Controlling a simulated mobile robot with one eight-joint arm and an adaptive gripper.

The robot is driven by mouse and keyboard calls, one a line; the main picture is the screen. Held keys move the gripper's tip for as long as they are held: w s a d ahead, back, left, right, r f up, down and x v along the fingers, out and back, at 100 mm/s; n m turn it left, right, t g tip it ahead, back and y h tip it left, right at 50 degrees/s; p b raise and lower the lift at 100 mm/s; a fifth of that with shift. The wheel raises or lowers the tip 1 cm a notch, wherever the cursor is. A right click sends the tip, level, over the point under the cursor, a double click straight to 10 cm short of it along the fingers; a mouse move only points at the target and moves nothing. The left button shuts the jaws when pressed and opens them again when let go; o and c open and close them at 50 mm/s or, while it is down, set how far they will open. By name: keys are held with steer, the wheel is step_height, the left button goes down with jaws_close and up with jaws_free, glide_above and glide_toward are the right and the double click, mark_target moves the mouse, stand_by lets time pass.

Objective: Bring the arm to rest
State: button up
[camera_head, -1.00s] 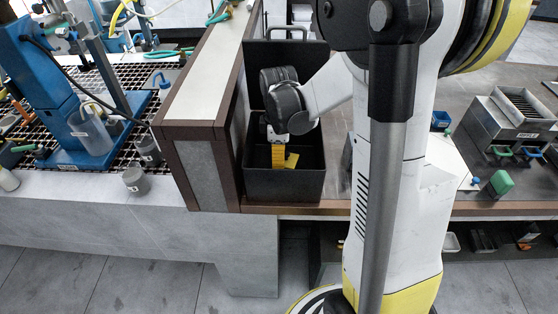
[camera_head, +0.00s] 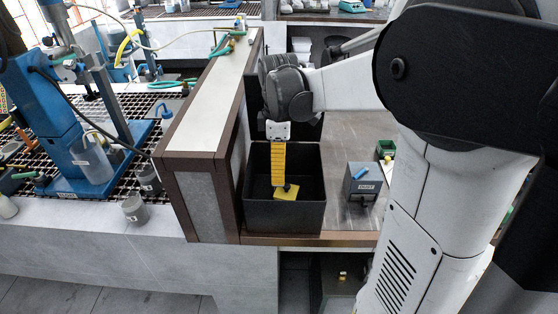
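My gripper (camera_head: 279,162) hangs down over the open black bin (camera_head: 312,212) beside the partition. A white mount with dark holes shows at my wrist, and a ribbed yellow part extends below it into the bin's outline. I cannot tell whether its fingers are open or shut, as they show as one narrow strip. A flat yellow piece (camera_head: 286,194) lies in the bin near the lower end of this strip, with a small dark spot over it. I cannot tell whether they touch. My arm reaches in from the right, its forearm nearly level above the counter.
The partition (camera_head: 207,105) stands close to the left of the bin. A dark grey box (camera_head: 365,182) with a blue item on top and a green container (camera_head: 386,149) stand to the right. A blue machine (camera_head: 48,120) and grey beakers (camera_head: 135,208) stand at left.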

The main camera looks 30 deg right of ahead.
steer(key=s+a+r+m+t, duration=0.3)
steer(key=s+a+m+t, duration=0.4)
steer(key=s+a+m, duration=0.4)
steer(key=shift+s+a+r, duration=0.35)
steer(key=shift+a+r, duration=0.05)
steer(key=shift+a, duration=0.25)
